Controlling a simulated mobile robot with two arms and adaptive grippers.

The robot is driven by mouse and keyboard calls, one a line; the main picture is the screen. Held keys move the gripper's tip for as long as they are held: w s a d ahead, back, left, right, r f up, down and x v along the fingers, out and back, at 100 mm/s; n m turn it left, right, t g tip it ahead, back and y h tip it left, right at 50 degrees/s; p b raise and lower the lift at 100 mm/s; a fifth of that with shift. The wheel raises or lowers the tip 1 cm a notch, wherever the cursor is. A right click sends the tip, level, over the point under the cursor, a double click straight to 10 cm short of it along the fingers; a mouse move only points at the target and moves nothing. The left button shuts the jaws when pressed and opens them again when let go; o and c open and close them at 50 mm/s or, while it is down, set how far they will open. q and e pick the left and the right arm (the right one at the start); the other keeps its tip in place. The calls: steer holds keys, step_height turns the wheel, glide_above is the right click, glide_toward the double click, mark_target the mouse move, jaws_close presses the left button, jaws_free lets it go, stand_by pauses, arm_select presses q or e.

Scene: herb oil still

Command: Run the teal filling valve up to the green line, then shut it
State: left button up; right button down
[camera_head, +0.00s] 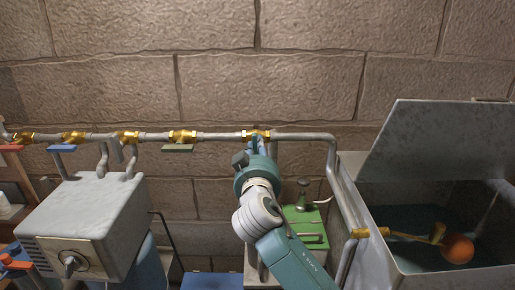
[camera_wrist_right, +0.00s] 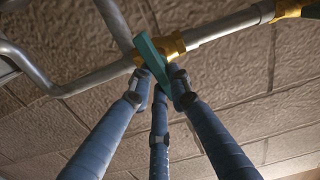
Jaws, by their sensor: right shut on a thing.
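The teal filling valve has a brass body (camera_head: 262,132) on the wall pipe; my right gripper (camera_head: 256,148) covers most of its handle in the head view. In the right wrist view, the teal lever (camera_wrist_right: 150,52) sits at the brass body (camera_wrist_right: 173,46). My right gripper's three fingers (camera_wrist_right: 158,84) are shut around the lever's near end. An open metal tank (camera_head: 345,200) stands at the right, with dark liquid and an orange float ball (camera_head: 457,248) on a brass arm (camera_head: 412,237). I cannot make out a green line. My left gripper is not in view.
A grey metal box (camera_head: 85,210) with a front knob stands left.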

steer(key=n, duration=0.3)
steer(key=shift+a, duration=0.2)
steer(key=n+p, duration=0.1)
steer(key=n, duration=0.3)
steer(key=shift+a, duration=0.2)
steer(key=shift+a+f+n+p, duration=0.1)
steer(key=shift+n+p, duration=0.4)
steer(key=shift+n, duration=0.75)
steer(key=shift+a+f+n+p, duration=0.15)
steer(key=shift+n+p, duration=0.35)
steer(key=shift+n, duration=0.8)
steer(key=shift+a+f+n+p, duration=0.1)
steer(key=shift+n+p, duration=0.4)
steer(key=shift+n, duration=0.75)
steer(key=c, duration=1.6)
jaws_free()
